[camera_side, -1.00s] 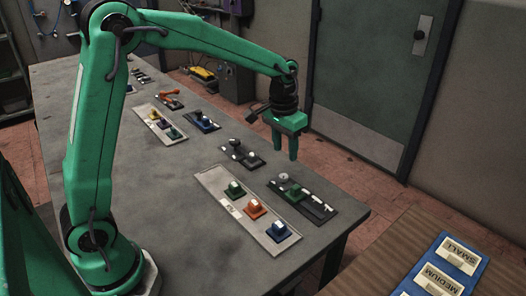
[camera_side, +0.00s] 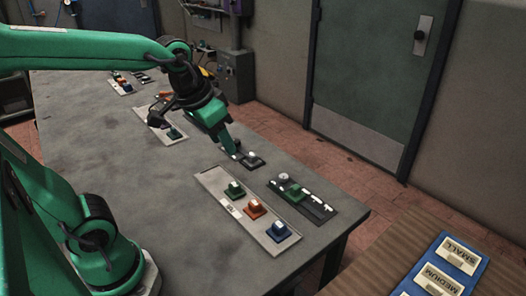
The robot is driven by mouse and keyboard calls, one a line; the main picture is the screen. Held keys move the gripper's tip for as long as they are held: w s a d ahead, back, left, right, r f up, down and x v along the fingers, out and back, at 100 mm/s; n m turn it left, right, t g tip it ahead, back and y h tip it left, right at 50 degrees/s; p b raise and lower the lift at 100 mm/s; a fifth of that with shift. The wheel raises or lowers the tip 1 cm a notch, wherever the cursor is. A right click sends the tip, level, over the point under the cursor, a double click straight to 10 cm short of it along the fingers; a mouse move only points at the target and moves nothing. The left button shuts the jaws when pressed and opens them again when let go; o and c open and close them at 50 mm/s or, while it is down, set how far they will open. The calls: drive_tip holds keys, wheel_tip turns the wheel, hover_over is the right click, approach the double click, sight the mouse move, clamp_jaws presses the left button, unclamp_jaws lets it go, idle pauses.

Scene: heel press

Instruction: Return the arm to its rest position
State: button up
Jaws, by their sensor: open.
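My gripper (camera_side: 232,146) is in the middle of the picture, pointing down and to the right over the grey table (camera_side: 110,165). Its fingers are partly in line with a small dark fixture (camera_side: 252,161) on the table; I cannot tell whether they touch it. Nothing shows between the fingers.
A pale plate (camera_side: 212,188) with green, orange and blue blocks lies near the table's front right. A dark plate (camera_side: 318,208) with a green block lies beside it. A blue tray (camera_side: 408,283) marked SMALL and MEDIUM is on a wooden surface at lower right.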

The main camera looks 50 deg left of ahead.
drive_tip(key=s+f+t, duration=0.1)
drive_tip(key=s, duration=0.5)
drive_tip(key=shift+s+a, duration=0.15)
drive_tip(key=shift+f, duration=0.1)
idle(0.8)
